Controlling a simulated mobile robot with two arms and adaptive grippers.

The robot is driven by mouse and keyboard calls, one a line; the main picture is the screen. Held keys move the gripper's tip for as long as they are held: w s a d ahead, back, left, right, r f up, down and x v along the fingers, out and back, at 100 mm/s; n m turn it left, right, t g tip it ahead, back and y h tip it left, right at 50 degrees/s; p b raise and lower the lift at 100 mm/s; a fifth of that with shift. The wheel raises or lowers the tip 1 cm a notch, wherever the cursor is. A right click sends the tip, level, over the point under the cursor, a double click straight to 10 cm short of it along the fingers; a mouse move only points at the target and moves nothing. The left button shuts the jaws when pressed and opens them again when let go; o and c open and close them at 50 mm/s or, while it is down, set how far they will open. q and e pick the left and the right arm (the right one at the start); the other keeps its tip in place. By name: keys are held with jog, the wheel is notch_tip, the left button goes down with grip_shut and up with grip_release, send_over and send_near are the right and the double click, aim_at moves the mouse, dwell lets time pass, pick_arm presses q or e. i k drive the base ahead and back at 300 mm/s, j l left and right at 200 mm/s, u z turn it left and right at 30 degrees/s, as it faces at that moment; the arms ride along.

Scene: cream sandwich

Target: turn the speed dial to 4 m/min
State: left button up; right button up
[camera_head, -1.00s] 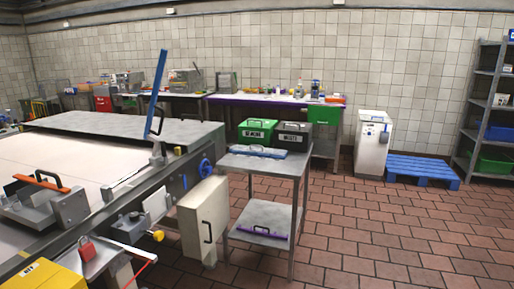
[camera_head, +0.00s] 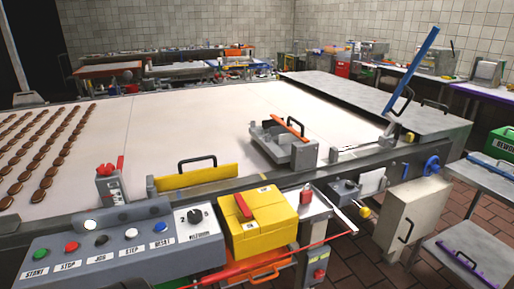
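Neither of my grippers is in view.
A cream cabinet (camera_head: 415,215) and metal cart (camera_head: 490,185) stand at right.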

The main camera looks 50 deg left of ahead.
aim_at(194, 216)
jog(key=u, duration=2.6)
